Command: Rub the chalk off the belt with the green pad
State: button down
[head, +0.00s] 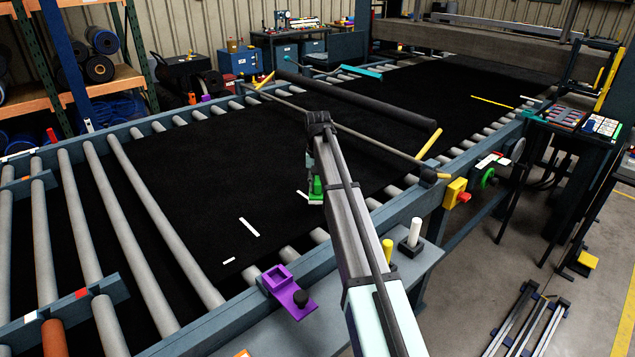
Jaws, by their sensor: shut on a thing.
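The black belt (165,190) lies flat over the roller bed. White chalk marks show on its near part: a longer stroke (249,228), a short one (229,261) and one (302,194) just left of the pad. My gripper (311,163) is over the belt, partly hidden behind my arm. It is shut on the green pad (316,187), which is low at the belt, right beside the third mark. I cannot tell whether the pad touches the belt, and its right side is hidden by my arm.
A black roller bar (355,108) with yellow-ended rods crosses the belt beyond my arm. A purple bracket (287,291) and a white post (414,232) stand on the near side. A yellow line (492,101) lies farther along the belt.

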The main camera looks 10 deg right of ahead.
notch_tip(320, 180, down, 2)
jog(key=shift+f+b, duration=0.2)
jog(key=shift+b, duration=0.3)
jog(key=shift+w+a+f, duration=0.2)
jog(key=shift+w+f, duration=0.35)
jog(key=shift+f, duration=0.2)
jog(key=shift+w+a+b, duration=0.3)
jog(key=shift+w+a, duration=0.55)
jog(key=shift+w, duration=0.7)
jog(key=shift+w+a+b, duration=0.3)
jog(key=shift+w+a, duration=0.55)
jog(key=shift+w, duration=0.75)
jog(key=shift+w+a+b, duration=0.3)
jog(key=shift+w+a, duration=0.55)
jog(key=shift+w, duration=0.7)
jog(key=shift+s+d+p, duration=0.25)
jog(key=shift+s+d, duration=0.65)
jog(key=shift+s, duration=0.85)
jog(key=shift+s+d+p, duration=0.3)
jog(key=shift+s+d, duration=0.65)
jog(key=shift+s, duration=0.85)
jog(key=shift+s+d+p, duration=0.25)
jog(key=shift+s+d, duration=0.65)
jog(key=shift+s, duration=0.85)
jog(key=shift+r+p, duration=1.85)
jog(key=shift+r, duration=2.25)
